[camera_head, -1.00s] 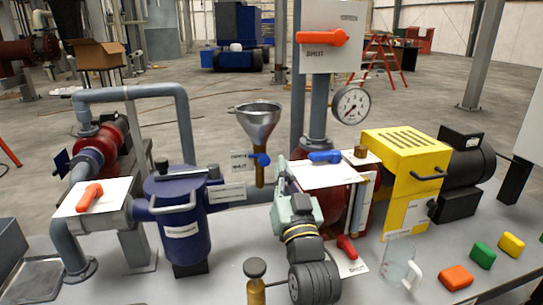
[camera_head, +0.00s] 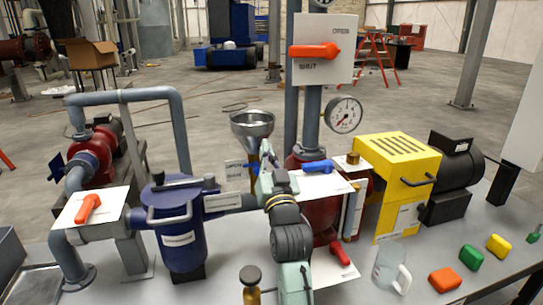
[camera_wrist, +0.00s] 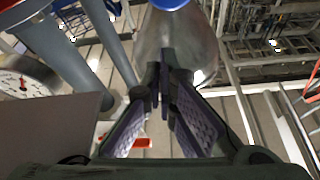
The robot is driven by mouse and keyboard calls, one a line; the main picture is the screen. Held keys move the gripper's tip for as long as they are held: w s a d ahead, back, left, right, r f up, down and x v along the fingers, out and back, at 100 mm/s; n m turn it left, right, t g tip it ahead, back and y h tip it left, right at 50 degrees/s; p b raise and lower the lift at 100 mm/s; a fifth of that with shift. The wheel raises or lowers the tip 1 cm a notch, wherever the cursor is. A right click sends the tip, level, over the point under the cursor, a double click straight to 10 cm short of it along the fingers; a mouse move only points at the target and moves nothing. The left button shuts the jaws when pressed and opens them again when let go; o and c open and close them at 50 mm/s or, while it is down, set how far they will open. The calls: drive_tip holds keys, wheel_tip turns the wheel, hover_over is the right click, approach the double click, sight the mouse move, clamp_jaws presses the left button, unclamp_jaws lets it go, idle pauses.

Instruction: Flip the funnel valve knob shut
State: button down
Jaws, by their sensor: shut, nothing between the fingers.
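The metal funnel (camera_head: 252,124) stands behind the bench pipework in the head view, with a label plate (camera_head: 234,170) beside its stem. The blue valve knob (camera_head: 252,173) on the stem is mostly hidden behind my gripper (camera_head: 266,152), so its angle cannot be told. My gripper's fingers are together and empty, close to the funnel's lower part. In the wrist view my gripper (camera_wrist: 165,72) points at a grey metal cone, likely the funnel (camera_wrist: 188,38). A blue piece (camera_wrist: 170,3), likely the knob, is cut off at the top edge. Contact cannot be told.
A blue-handled valve on a white plate (camera_head: 318,180) and a pressure gauge (camera_head: 344,115) are right of my arm. A dark blue strainer pot (camera_head: 178,235) is left. A yellow guard (camera_head: 398,180) and a glass mug (camera_head: 390,268) stand farther right.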

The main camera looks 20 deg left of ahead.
drive_tip(key=shift+s+a+f, duration=0.1)
drive_tip(key=shift+a+f, duration=0.05)
drive_tip(key=shift+f, duration=1.4)
wheel_tip(320, 180, down, 4)
drive_tip(key=b, duration=0.3)
drive_tip(key=shift+r, duration=0.3)
wheel_tip(320, 180, up, 4)
drive_tip(key=p, duration=0.3)
drive_tip(key=b+v, duration=0.4)
drive_tip(key=v, duration=0.6)
drive_tip(key=shift+d, duration=0.3)
